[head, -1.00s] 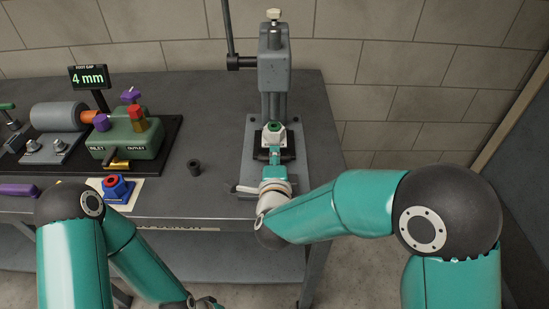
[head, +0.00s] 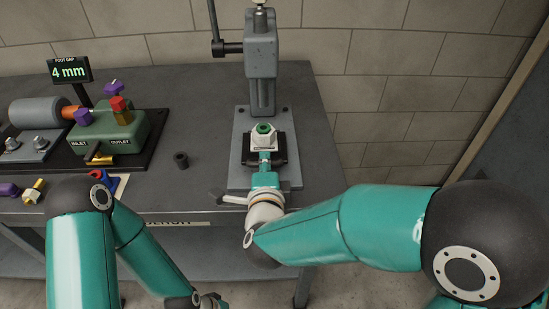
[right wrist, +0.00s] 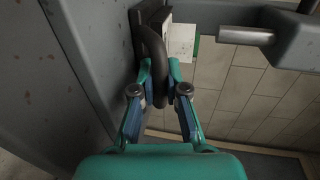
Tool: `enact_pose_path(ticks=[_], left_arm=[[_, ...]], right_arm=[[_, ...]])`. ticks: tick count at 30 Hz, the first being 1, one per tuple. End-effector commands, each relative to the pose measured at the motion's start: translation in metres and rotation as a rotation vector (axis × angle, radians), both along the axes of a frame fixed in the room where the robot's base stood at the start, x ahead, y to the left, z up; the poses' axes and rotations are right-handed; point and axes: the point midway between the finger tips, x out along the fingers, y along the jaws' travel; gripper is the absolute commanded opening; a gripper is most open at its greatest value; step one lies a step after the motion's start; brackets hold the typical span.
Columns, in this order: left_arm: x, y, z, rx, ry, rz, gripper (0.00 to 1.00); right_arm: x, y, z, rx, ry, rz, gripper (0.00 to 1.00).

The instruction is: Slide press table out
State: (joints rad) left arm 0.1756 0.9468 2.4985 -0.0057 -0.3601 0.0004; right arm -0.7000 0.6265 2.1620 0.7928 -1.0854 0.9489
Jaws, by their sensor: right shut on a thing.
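The grey press (head: 261,55) stands upright on a flat grey base plate (head: 240,150) at the back of the bench. Its dark press table (head: 281,150) sits out in front of the column and carries a white block with a green ring (head: 264,135). My right gripper (head: 264,167) is at the front of this table. In the right wrist view, my right gripper (right wrist: 160,92) is shut on a dark curved handle (right wrist: 160,55), with the white block (right wrist: 181,42) just beyond. My left gripper (head: 207,300) is low at the bottom edge, in front of the bench; its jaws are unclear.
A green valve block (head: 110,135) and a display reading 4 mm (head: 69,70) stand on the left. A small dark cylinder (head: 181,160) stands between them and the press. A blue part (head: 104,178) is partly hidden by my left arm.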

Motion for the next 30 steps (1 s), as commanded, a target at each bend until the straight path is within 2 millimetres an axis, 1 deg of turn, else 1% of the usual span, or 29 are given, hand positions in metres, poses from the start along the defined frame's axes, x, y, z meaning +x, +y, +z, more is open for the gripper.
enact_pose_path(ticks=[1,3,6,9,12,19,20,21,22,30], left_arm=[[0.000,0.000,-0.014,0.000,0.000,0.001,0.60],[0.000,0.000,-0.021,0.000,0.000,0.001,0.60],[0.000,0.000,-0.028,0.000,0.000,0.001,0.60],[0.000,0.000,-0.032,0.000,0.000,0.001,0.60],[0.000,0.000,-0.031,0.000,0.000,0.001,0.60],[0.000,0.000,-0.030,0.000,0.000,0.001,0.60],[0.000,0.000,-0.030,0.000,0.000,0.001,0.60],[0.000,0.000,-0.030,0.000,0.000,0.001,0.60],[0.000,0.000,-0.030,0.000,0.000,0.001,0.60],[0.000,0.000,-0.030,0.000,0.000,0.001,0.60]], right_arm=[[-0.012,0.000,-0.007,0.001,0.002,0.005,0.00],[-0.026,-0.001,-0.007,-0.001,0.003,0.006,0.00],[-0.042,-0.002,-0.006,-0.002,0.004,0.007,0.00],[-0.053,-0.003,-0.005,-0.002,0.006,0.007,0.00],[-0.056,-0.004,-0.004,-0.002,0.007,0.005,0.00],[-0.056,-0.004,-0.004,-0.004,0.009,0.006,0.00],[-0.056,-0.003,-0.004,-0.004,0.009,0.006,0.16],[-0.056,-0.004,-0.004,-0.004,0.009,0.006,0.23],[-0.056,-0.004,-0.004,-0.003,0.008,0.006,0.25],[-0.055,-0.003,-0.002,-0.001,0.004,0.005,0.25]])
